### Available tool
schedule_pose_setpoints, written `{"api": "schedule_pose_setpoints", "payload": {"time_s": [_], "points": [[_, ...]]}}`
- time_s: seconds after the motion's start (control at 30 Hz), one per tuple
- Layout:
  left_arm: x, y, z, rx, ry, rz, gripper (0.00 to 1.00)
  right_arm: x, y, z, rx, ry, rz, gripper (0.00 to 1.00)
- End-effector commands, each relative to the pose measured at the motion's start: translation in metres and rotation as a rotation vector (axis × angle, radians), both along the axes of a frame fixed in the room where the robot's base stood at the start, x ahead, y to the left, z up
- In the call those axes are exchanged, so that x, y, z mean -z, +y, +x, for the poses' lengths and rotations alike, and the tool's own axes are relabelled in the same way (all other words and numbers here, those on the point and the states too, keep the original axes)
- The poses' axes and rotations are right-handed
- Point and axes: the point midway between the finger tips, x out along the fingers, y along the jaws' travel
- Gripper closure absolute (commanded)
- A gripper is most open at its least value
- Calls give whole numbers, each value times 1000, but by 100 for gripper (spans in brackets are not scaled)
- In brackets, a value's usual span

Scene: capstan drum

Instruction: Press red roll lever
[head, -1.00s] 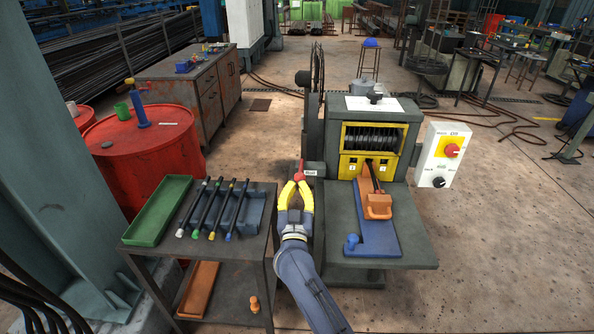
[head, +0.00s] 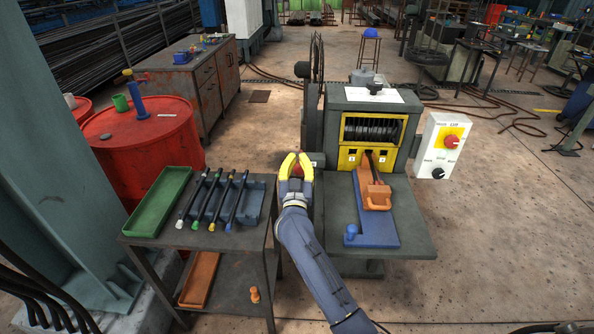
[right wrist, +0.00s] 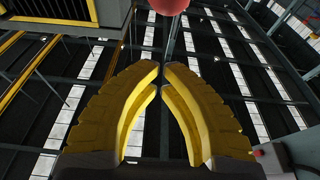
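The red roll lever shows as a small red patch (head: 297,171) at the left side of the grey roll machine, largely hidden by my right gripper. In the right wrist view a round red knob (right wrist: 170,5) shows at the top edge, past the fingertips. My right gripper (head: 298,156) has yellow fingers and is at the lever, left of the machine; it also shows in the right wrist view (right wrist: 162,69). Its tips nearly meet with nothing between them. I cannot tell whether it touches the lever. My left gripper is not in view.
The roll machine (head: 345,97) has a yellow front, and its table holds a blue and orange fixture (head: 378,228). A white switch box (head: 438,150) is at the right. A cart on the left holds a green tray (head: 158,205) and several dark rods. Red drums (head: 150,165) stand behind.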

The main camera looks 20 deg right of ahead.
Motion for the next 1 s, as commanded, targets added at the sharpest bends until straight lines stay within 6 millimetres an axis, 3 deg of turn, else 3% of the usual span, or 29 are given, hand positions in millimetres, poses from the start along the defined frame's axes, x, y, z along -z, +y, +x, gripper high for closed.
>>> {"api": "schedule_pose_setpoints", "payload": {"time_s": [0.23,0.5,1.0], "points": [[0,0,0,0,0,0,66,-12,-13,39,1,-1,0,100],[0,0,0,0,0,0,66,20,-13,35,1,3,-2,100],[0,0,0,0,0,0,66,29,-13,34,-1,0,0,100]]}}
